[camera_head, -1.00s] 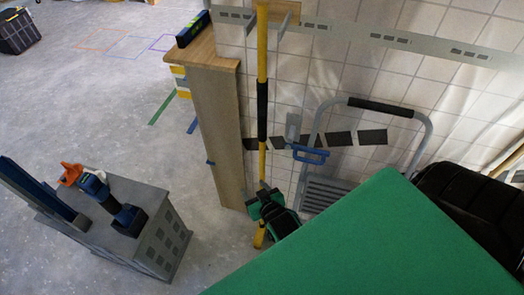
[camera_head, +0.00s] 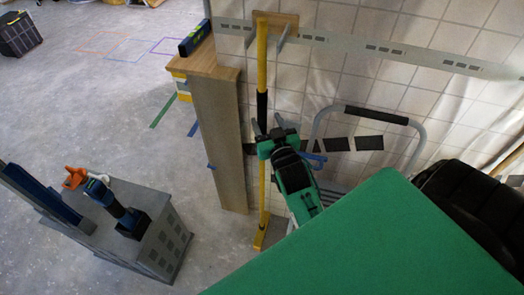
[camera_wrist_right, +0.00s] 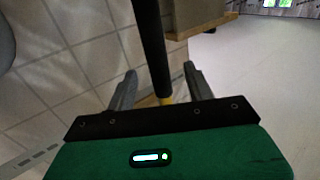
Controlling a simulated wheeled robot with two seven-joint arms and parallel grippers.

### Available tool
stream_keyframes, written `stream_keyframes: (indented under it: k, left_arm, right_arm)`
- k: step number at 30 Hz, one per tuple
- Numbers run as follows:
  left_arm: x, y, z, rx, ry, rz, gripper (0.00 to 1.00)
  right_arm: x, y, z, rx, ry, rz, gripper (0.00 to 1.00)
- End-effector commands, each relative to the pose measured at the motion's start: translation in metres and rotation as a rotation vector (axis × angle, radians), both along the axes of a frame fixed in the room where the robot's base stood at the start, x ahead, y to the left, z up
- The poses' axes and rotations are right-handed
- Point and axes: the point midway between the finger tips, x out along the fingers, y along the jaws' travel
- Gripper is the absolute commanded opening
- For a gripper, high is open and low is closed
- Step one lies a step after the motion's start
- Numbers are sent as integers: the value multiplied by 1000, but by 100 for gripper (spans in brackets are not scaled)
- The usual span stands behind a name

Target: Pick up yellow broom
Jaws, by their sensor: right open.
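The yellow broom (camera_head: 262,58) stands upright against the tiled wall, a long yellow pole with a black grip section and a yellow foot near the floor. Its top is at a wooden block on the wall rail. My right gripper (camera_head: 267,124) is open at the lower part of the black grip, fingers pointing toward the wall. In the right wrist view, the dark pole (camera_wrist_right: 151,48) runs between the two open fingers (camera_wrist_right: 160,86), with a bit of yellow just below it. I cannot tell whether either finger touches it. My left gripper is not in view.
A wooden cabinet (camera_head: 218,140) stands close to the broom's left. A folded step ladder (camera_head: 416,146) leans on the wall to its right. Floor between is clear.

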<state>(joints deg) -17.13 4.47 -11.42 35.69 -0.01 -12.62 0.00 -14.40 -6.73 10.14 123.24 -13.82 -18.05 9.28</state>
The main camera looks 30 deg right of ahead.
Motion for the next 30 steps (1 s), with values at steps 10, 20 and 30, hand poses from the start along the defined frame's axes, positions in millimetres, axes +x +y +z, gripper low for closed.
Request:
stream_keyframes:
  k: [10,20,30]
  left_arm:
    - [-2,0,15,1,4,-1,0]
    - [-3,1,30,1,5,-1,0]
    - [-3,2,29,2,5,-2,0]
  right_arm:
    - [26,-10,8,-3,0,0,53]
    - [60,-22,8,-1,0,0,53]
    - [61,-23,7,-1,0,0,34]
